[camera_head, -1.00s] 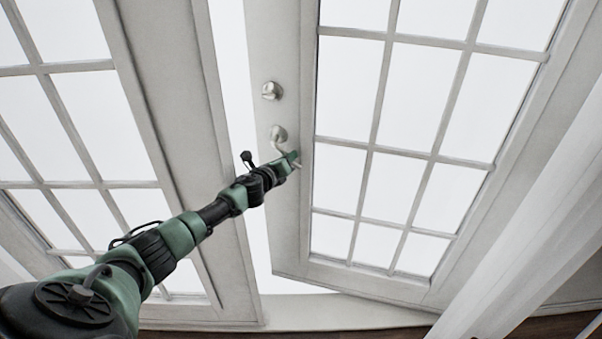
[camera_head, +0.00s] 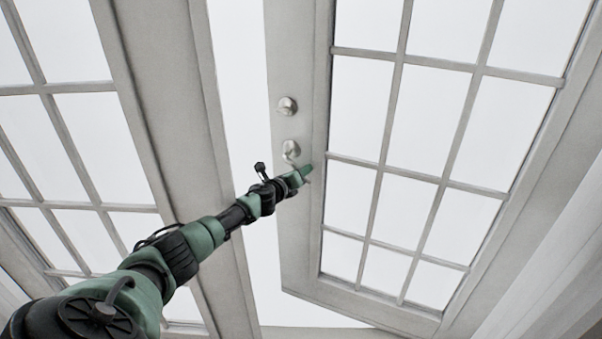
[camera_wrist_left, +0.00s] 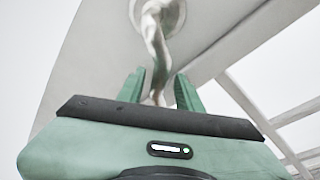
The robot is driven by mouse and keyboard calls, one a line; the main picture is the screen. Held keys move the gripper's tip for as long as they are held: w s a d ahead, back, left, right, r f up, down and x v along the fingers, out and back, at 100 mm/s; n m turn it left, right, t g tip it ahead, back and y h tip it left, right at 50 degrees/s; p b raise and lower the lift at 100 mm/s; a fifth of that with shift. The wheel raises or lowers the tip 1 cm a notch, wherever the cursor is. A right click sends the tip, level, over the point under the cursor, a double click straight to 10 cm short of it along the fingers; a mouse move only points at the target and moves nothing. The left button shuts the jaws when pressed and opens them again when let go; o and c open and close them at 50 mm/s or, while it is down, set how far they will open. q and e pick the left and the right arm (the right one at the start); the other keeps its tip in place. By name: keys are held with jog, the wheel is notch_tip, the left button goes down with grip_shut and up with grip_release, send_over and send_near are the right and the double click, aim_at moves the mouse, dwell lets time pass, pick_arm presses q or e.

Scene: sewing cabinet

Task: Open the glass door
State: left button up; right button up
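The right-hand glass door (camera_head: 302,235) is a white frame with several panes, and it stands ajar with a bright gap at its left edge. Its lever handle (camera_head: 291,150) is silver, below a round lock knob (camera_head: 287,106). My left gripper (camera_head: 306,172) is at the lever, and the arm hides part of it in the head view. In the left wrist view the curved handle (camera_wrist_left: 157,45) comes down between the two green fingers of the left gripper (camera_wrist_left: 160,92). A slim space shows beside the handle, so firm contact cannot be told. My right gripper is not in view.
A second glass-paned door leaf (camera_head: 165,90) stands to the left of the gap. A white frame beam (camera_head: 560,270) crosses the lower right. A pale threshold (camera_head: 310,332) runs along the bottom.

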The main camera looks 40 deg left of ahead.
pick_arm(q)
jog(key=shift+r, duration=0.1)
jog(key=shift+s+r, duration=0.15)
jog(key=shift+s, duration=0.45)
jog(key=p+v, duration=0.1)
jog(key=v, duration=0.5)
jog(key=shift+s+d, duration=0.15)
jog(key=shift+s, duration=0.1)
